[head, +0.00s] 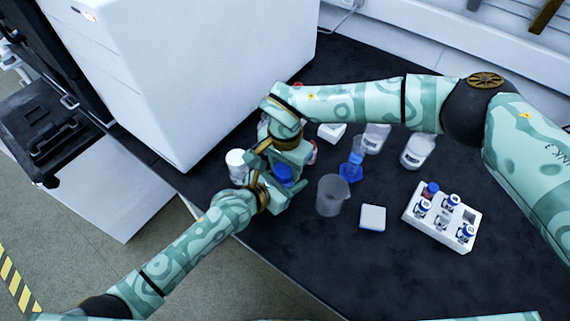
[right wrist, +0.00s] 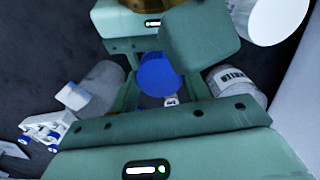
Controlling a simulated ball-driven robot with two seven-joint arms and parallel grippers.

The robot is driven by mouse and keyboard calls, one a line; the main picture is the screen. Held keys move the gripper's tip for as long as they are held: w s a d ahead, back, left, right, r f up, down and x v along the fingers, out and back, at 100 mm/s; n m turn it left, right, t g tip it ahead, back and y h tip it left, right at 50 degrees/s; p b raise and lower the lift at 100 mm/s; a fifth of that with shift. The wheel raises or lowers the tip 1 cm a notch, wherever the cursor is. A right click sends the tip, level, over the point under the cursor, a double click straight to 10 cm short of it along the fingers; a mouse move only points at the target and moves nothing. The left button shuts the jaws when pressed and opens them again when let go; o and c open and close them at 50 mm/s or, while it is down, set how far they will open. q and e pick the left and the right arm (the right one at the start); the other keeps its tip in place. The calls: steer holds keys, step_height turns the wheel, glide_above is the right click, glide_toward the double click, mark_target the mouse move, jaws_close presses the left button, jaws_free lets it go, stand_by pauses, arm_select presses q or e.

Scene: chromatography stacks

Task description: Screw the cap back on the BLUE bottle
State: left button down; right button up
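A blue cap (head: 284,173) shows between my two grippers at the left part of the table. The right wrist view shows its round blue top (right wrist: 160,75) in the gap between green gripper parts. My right gripper (head: 287,160) is at the cap from behind and above. My left gripper (head: 272,190) comes in close in front of it, and the two nearly meet. The body of the bottle under the cap is mostly hidden by the grippers. I cannot tell whether the fingers touch the cap or the bottle, or whether the cap is seated.
A white-capped bottle (head: 237,165) stands close left of the grippers. To the right are a clear beaker (head: 332,196), a blue-based cylinder (head: 352,165), a small white box (head: 373,218), a vial rack (head: 440,220) and a clear bottle (head: 417,150). A large white instrument (head: 200,70) stands behind.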

steer(key=m, duration=0.6)
steer(key=shift+m, duration=0.3)
steer(key=shift+c, duration=0.4)
steer(key=o, duration=1.1)
steer(key=shift+r, duration=2.25)
steer(key=o, duration=0.5)
steer(key=shift+o, duration=0.2)
